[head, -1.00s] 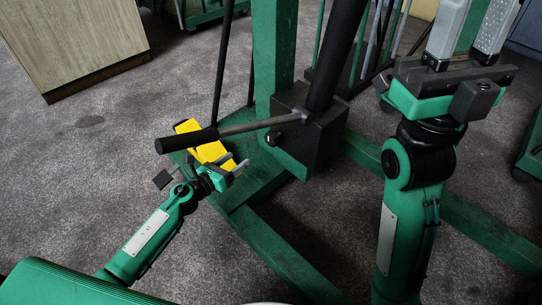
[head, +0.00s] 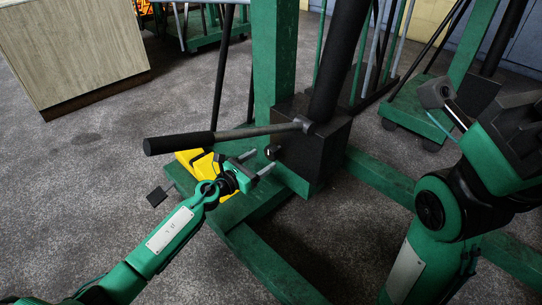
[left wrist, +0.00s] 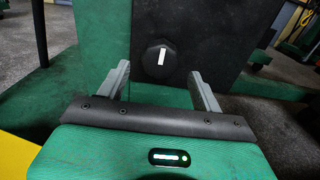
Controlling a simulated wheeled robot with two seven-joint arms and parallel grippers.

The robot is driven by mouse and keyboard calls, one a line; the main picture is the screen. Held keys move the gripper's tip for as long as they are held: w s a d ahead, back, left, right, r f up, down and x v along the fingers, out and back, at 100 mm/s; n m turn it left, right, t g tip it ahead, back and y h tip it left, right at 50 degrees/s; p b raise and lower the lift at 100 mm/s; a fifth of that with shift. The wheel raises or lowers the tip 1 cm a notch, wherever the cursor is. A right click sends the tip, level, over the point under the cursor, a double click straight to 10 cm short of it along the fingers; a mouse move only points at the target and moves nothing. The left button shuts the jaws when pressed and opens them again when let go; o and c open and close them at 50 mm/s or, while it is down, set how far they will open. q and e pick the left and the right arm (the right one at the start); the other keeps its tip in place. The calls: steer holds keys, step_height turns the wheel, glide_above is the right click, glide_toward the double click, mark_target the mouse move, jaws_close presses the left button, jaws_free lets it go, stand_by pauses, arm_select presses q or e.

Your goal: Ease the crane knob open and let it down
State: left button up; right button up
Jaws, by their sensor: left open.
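The crane's release knob shows in the left wrist view (left wrist: 160,60) as a dark round knob with a white upright mark, on the face of a black block. In the head view the knob (head: 271,151) is small, low on the black pump block (head: 318,150). My left gripper (head: 262,162) is open just left of and below the knob. In the left wrist view its two fingers (left wrist: 158,85) point toward the block, one to each side of the knob and lower than it, with nothing between them. My right gripper (head: 512,135) is at the right edge, its fingers not visible.
A pump handle (head: 180,143) with a black grip sticks out left, above my left gripper. A yellow object (head: 197,162) lies beneath it on the green crane base (head: 265,250). A green post (head: 273,60) stands behind. A wooden cabinet (head: 75,50) stands at upper left.

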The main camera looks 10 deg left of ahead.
mark_target(269, 156)
arm_select(q)
steer(key=shift+b+x, duration=0.5)
steer(key=shift+x, duration=2.15)
steer(key=shift+c, duration=0.2)
steer(key=c, duration=1)
